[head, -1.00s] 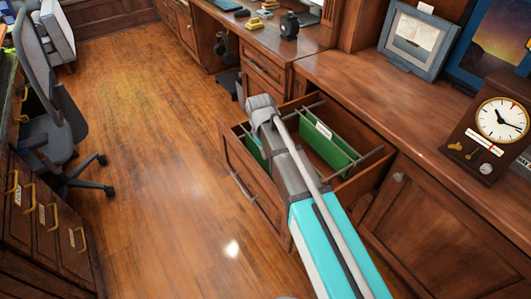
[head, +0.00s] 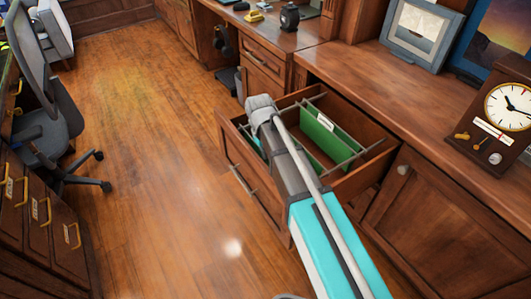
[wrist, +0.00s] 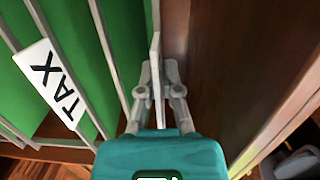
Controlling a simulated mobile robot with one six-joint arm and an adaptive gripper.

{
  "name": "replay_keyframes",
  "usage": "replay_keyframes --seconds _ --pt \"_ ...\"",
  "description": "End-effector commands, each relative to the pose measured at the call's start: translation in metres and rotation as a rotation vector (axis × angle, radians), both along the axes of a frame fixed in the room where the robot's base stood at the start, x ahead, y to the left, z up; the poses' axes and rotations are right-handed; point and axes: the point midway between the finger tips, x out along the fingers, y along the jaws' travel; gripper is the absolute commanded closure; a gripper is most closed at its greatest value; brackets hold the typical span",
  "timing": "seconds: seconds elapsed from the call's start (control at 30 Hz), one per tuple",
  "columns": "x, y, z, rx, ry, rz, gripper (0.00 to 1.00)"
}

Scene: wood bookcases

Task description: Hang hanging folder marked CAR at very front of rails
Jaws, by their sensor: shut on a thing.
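My gripper (wrist: 158,85) is shut on a thin white tab (wrist: 156,48), seen edge-on, so its lettering cannot be read. The green sheet just left of the tab in the wrist view seems to belong to its folder. Close to the right is a dark wooden drawer wall. A green hanging folder with a white tab marked TAX (wrist: 50,82) is on the left. In the head view, a green folder (head: 325,140) hangs on the grey rails (head: 372,156) of the open drawer. My arm hides my gripper's fingers there.
The open drawer (head: 238,172) juts out from the wooden cabinet. A clock (head: 508,108) and picture frames (head: 418,40) stand on the cabinet top. An office chair (head: 50,115) is at the left, and the floor between is clear.

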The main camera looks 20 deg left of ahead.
Motion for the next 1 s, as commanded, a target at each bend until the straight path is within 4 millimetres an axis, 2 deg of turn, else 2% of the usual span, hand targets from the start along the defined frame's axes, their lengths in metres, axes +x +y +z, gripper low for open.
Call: replay_keyframes --seconds 0.37,0.4,0.6,1.0 --pt "-0.0001 0.0002 0.0002 0.0 0.0 0.0 1.0" --pt "-0.0001 0.0002 0.0002 0.0 0.0 0.0 0.87" --pt "-0.0001 0.0002 0.0002 0.0 0.0 0.0 0.51" --pt "-0.0001 0.0001 0.0008 0.0 0.0 0.0 0.51"
